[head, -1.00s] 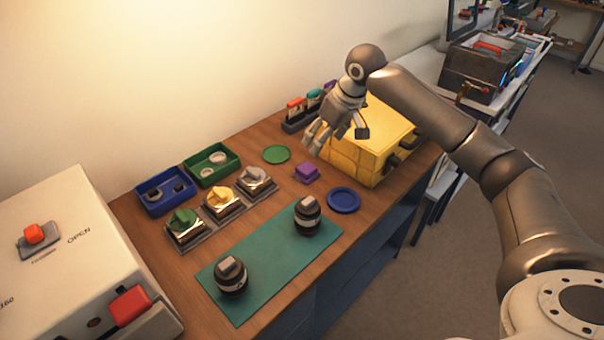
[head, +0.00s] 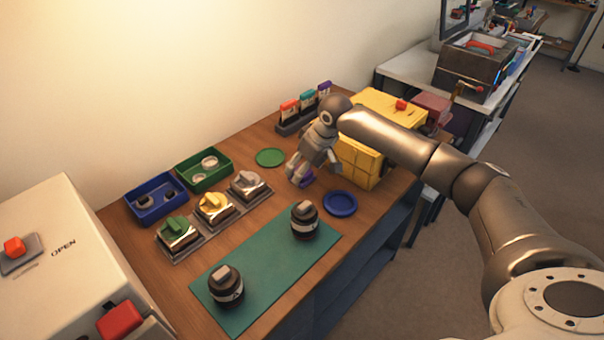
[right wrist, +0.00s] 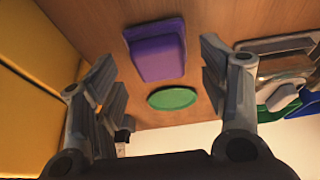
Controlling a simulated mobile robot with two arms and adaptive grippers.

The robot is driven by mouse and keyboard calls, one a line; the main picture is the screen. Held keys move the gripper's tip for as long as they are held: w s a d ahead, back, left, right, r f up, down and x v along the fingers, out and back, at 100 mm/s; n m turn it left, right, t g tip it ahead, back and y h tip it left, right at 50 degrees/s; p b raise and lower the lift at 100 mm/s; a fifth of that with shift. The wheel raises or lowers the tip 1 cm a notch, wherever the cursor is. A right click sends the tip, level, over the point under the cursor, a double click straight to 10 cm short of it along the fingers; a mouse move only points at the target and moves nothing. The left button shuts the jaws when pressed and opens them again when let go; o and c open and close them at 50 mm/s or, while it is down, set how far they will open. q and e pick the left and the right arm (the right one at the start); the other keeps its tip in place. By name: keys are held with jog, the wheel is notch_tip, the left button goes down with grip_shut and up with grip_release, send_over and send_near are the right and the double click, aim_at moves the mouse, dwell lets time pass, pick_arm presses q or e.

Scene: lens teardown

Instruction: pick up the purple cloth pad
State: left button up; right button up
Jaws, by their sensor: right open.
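The purple cloth pad (head: 306,177) lies on the wooden table, mostly hidden behind my right gripper in the head view. In the right wrist view the purple pad (right wrist: 157,50) shows whole, ahead of the fingers and roughly between them. My right gripper (head: 298,178) is over the pad in the head view; its fingers stand wide apart and empty in the right wrist view (right wrist: 165,88). I cannot tell how far above the pad the fingertips are. My left gripper is not in view.
A yellow box (head: 362,165) stands close to the right of the pad. A green disc (head: 270,157) and a blue dish (head: 340,203) lie nearby. A rack of coloured items (head: 300,112) stands behind. Dark lens-like cylinders (head: 305,220) stand on a green mat (head: 262,272).

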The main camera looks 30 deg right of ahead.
jog(key=shift+w+a+f, duration=0.1)
jog(key=shift+w+f, duration=0.2)
jog(key=shift+f, duration=0.35)
jog(key=c, duration=1)
jog(key=shift+r, duration=0.1)
jog(key=shift+r, duration=0.45)
notch_tip(320, 180, up, 2)
jog(key=shift+r+b, duration=0.15)
jog(key=shift+b, duration=0.3)
jog(key=s+a+r, duration=0.2)
jog(key=s+r, duration=0.1)
jog(key=s, duration=0.1)
jog(key=s+a+r, duration=0.2)
jog(key=s+r, duration=0.1)
jog(key=s, duration=0.1)
jog(key=s+a+r+b, duration=0.1)
jog(key=s+a+r, duration=0.1)
jog(key=s+r, duration=0.1)
jog(key=shift+s+a+r, duration=0.1)
jog(key=shift+s+r, duration=0.3)
jog(key=shift+s, duration=0.4)
